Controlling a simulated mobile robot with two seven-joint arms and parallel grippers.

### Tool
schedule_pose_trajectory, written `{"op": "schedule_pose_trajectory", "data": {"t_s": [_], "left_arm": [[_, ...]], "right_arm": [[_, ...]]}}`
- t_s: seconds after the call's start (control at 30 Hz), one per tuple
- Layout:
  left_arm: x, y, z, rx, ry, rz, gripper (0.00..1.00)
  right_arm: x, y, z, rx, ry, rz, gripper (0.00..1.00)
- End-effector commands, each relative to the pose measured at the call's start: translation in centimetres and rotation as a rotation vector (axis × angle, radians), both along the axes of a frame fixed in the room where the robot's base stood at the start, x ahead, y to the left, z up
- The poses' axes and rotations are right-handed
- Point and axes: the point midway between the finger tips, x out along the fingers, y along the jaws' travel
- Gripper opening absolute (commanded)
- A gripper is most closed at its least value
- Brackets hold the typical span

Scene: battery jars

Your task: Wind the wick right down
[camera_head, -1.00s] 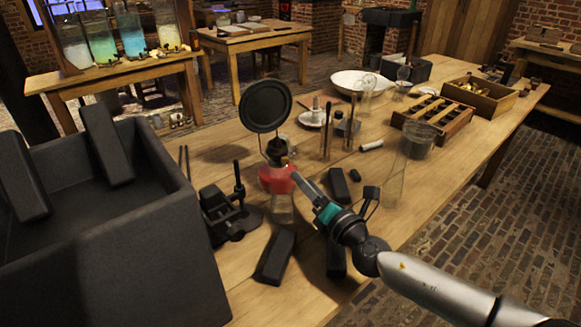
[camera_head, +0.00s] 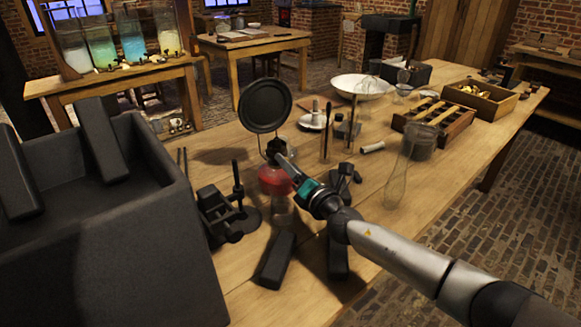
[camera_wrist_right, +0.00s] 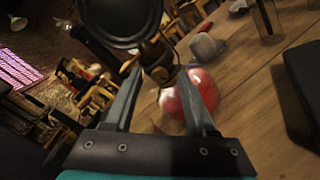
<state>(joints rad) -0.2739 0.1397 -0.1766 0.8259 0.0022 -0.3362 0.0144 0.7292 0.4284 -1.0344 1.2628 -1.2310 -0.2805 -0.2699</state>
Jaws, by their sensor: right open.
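An oil lamp (camera_head: 274,180) with a red font stands upright on the workbench. A round dark reflector disc (camera_head: 265,105) rises behind its burner. In the right wrist view the brass-and-dark burner (camera_wrist_right: 157,62) appears between the ends of my fingers, with a small brass part (camera_wrist_right: 129,66), perhaps the wick knob, near the left fingertip. The red font (camera_wrist_right: 192,92) shows partly behind the right finger. My right gripper (camera_head: 284,158) is open at burner height; I cannot tell whether it touches. The wick is not visible. My left gripper is not in view.
A large dark box (camera_head: 105,245) stands at the left. A black clamp-like stand (camera_head: 225,210) is left of the lamp, and dark blocks (camera_head: 277,260) lie in front. Crates and a white basin (camera_head: 355,84) are farther back.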

Motion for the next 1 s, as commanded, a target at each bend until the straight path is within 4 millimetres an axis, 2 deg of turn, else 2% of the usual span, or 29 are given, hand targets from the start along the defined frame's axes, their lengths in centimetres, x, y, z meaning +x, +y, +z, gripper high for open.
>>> {"op": "schedule_pose_trajectory", "data": {"t_s": [0.07, 0.5, 1.0], "left_arm": [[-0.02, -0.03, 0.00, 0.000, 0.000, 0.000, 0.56], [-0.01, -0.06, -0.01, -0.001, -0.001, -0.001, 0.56], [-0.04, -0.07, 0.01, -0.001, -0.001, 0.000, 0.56]], "right_arm": [[-0.01, 0.00, 0.00, 0.000, 0.000, 0.000, 0.50], [-0.02, -0.04, -0.03, 0.000, 0.000, 0.000, 0.00], [-0.03, -0.05, -0.06, -0.021, -0.009, -0.001, 0.00]]}}
